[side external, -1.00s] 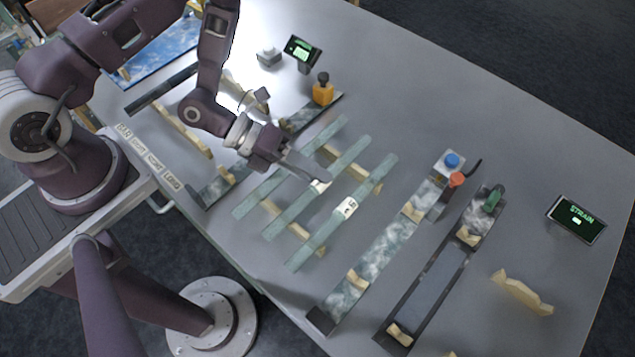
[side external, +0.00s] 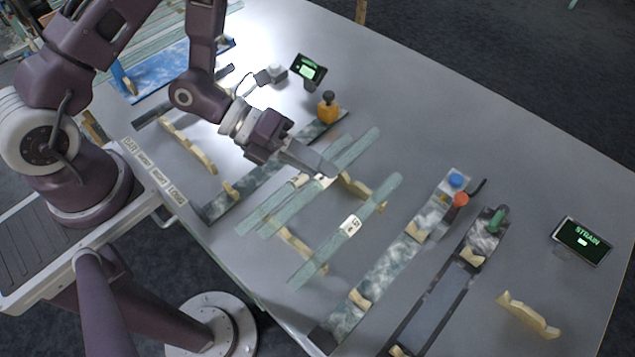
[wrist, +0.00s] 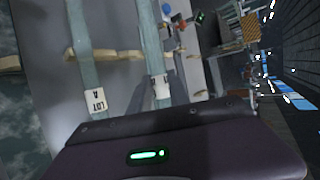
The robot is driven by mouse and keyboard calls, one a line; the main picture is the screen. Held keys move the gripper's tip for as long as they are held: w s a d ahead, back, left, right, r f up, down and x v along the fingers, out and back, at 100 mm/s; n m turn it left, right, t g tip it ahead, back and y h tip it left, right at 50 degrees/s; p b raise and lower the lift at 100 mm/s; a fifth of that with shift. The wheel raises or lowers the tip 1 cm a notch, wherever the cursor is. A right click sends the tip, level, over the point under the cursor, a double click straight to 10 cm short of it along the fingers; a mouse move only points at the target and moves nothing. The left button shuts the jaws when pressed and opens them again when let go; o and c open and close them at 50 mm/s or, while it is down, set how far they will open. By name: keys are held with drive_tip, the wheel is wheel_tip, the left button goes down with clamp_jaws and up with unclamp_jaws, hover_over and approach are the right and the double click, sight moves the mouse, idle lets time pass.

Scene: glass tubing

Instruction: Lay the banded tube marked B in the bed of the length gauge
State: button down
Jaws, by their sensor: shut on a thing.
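Pale green glass tubes with white labels lie across a wooden rack. My gripper (side external: 328,172) is shut on the middle tube (side external: 358,150), near its white label, and holds it slightly above the rack. In the wrist view the held tube (wrist: 150,45) runs under my gripper; its label (wrist: 160,87) is partly hidden and its letter unreadable. Beside it a tube marked LOT A (wrist: 95,100) lies apart. A third tube (side external: 320,248) lies to the right in the side view. No bed is plainly marked as the length gauge; one with an orange knob (side external: 328,108) stands behind my gripper.
A bed with blue and red knobs (side external: 385,262) lies right of the rack. Beyond it is a bed with a green knob (side external: 497,218), beside a STRAIN screen (side external: 582,240). A small green-lit screen (side external: 308,70) stands at the back. The table's far right is mostly clear.

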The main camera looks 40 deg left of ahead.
drive_tip(key=a+r, duration=0.4)
drive_tip(key=a, duration=1.1)
drive_tip(key=f, duration=0.3)
drive_tip(key=s+f, duration=0.1)
drive_tip(key=f, duration=0.2)
drive_tip(key=a+f, duration=0.1)
drive_tip(key=f, duration=0.2)
drive_tip(key=shift+s+f, duration=0.1)
drive_tip(key=shift+s, duration=0.1)
drive_tip(key=shift+f, duration=0.35)
drive_tip(key=shift+f, duration=0.4)
drive_tip(key=shift+f, duration=0.2)
drive_tip(key=c, duration=1.2)
unclamp_jaws()
drive_tip(key=shift+c, duration=0.2)
